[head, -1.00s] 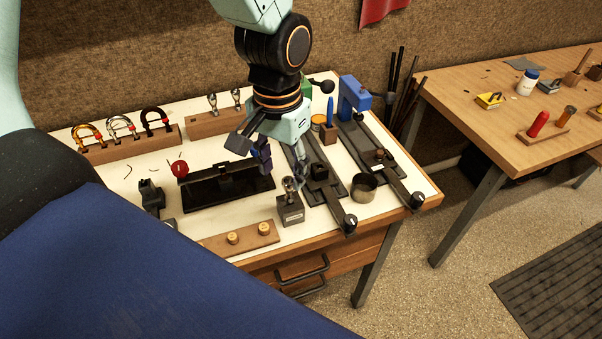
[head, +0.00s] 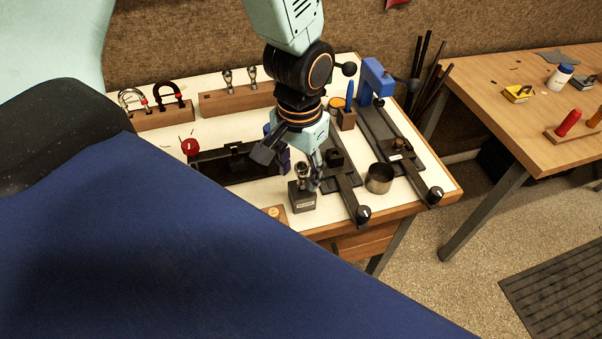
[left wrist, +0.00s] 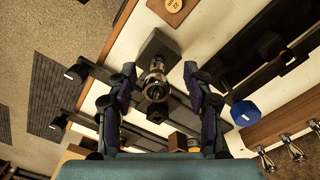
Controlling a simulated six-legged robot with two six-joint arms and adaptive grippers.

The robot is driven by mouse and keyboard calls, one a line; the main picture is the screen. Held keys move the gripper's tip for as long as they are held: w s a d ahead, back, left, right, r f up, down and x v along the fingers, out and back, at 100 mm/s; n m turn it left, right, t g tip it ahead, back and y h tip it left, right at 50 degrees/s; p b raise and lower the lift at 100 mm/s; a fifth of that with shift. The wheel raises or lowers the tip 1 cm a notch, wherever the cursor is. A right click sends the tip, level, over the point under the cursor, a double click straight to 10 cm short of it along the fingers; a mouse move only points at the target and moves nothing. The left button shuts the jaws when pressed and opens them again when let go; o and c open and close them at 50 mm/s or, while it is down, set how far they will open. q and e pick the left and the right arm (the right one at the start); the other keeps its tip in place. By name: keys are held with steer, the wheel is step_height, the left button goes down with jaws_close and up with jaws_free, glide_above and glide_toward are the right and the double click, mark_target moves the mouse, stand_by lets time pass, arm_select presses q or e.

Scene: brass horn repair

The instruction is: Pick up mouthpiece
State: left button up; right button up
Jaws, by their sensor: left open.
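A silver mouthpiece (head: 302,172) stands upright on a dark grey block (head: 302,197) near the front of the white-topped bench. My left gripper (head: 300,169) is above the block, pointing down, open. In the left wrist view the mouthpiece (left wrist: 156,82) lies between the two separated fingers of the left gripper (left wrist: 160,72), with the block (left wrist: 155,48) beyond it. A gap shows on each side, and I see no contact. My right gripper is not in view.
A metal cup (head: 379,178) and dark rail fixtures (head: 347,192) stand right of the block. A black tray-like fixture (head: 235,172) with a red knob (head: 190,147) lies left. A blue clamp (head: 376,80) rises at the back right. A second table (head: 520,125) stands farther right.

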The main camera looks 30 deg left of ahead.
arm_select(q)
steer(key=shift+d, duration=0.3)
steer(key=shift+a+f, duration=0.1)
steer(key=shift+a, duration=0.1)
steer(key=c, duration=0.6)
steer(key=shift+d, duration=0.1)
jaws_close()
